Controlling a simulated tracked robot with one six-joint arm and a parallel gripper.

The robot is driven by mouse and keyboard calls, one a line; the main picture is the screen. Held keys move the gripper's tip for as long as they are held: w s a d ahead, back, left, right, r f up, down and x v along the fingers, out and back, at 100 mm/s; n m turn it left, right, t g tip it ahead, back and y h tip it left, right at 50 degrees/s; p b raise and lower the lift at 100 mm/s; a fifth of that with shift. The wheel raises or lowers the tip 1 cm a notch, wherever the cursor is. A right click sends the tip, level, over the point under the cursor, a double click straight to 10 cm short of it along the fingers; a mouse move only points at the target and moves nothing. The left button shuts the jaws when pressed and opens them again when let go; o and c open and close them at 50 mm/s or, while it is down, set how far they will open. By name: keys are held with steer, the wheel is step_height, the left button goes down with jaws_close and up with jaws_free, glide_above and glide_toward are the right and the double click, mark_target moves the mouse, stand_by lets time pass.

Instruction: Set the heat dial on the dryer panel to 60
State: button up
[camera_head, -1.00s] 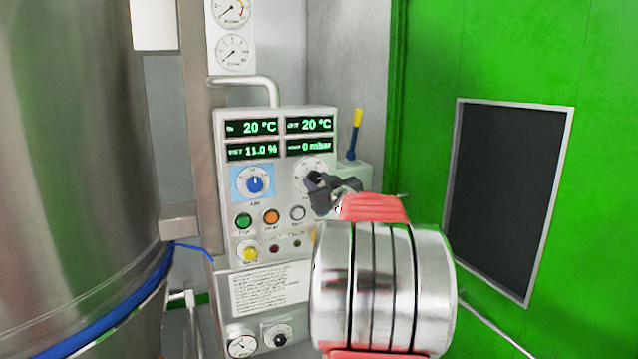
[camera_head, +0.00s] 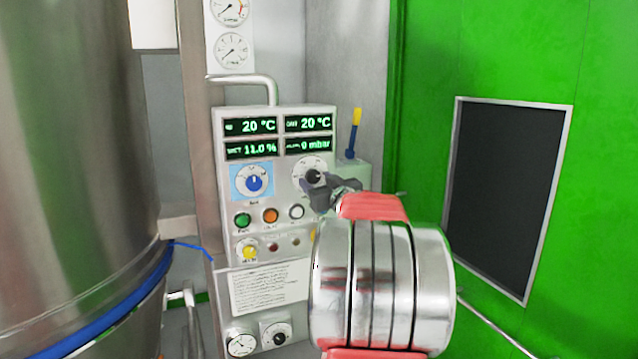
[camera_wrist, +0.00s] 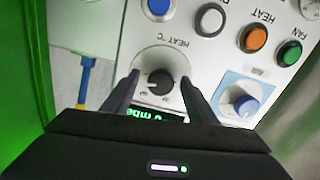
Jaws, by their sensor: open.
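The dryer panel (camera_head: 275,225) is a pale box with green-lit displays, knobs and buttons. The heat dial (camera_wrist: 160,83) is a black knob on a round white scale, labelled HEAT °C in the wrist view. In the head view the heat dial (camera_head: 314,175) is partly covered by my gripper (camera_head: 328,190), which is at its lower right. In the wrist view my gripper (camera_wrist: 159,76) is open, with one finger on each side of the knob and visible gaps between. I cannot read the dial's setting.
A blue-backed dial (camera_head: 254,183) sits left of the heat dial. Green (camera_head: 243,220), orange (camera_head: 270,216) and white (camera_head: 296,212) buttons lie below. A yellow-and-blue lever (camera_head: 354,130) stands right of the panel. A large steel vessel (camera_head: 75,150) fills the left.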

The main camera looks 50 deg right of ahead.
steer(key=shift+a+r, duration=0.1)
steer(key=shift+s+a, duration=0.1)
steer(key=shift+s, duration=0.1)
steer(key=v, duration=1.3)
steer(key=shift+s, duration=0.15)
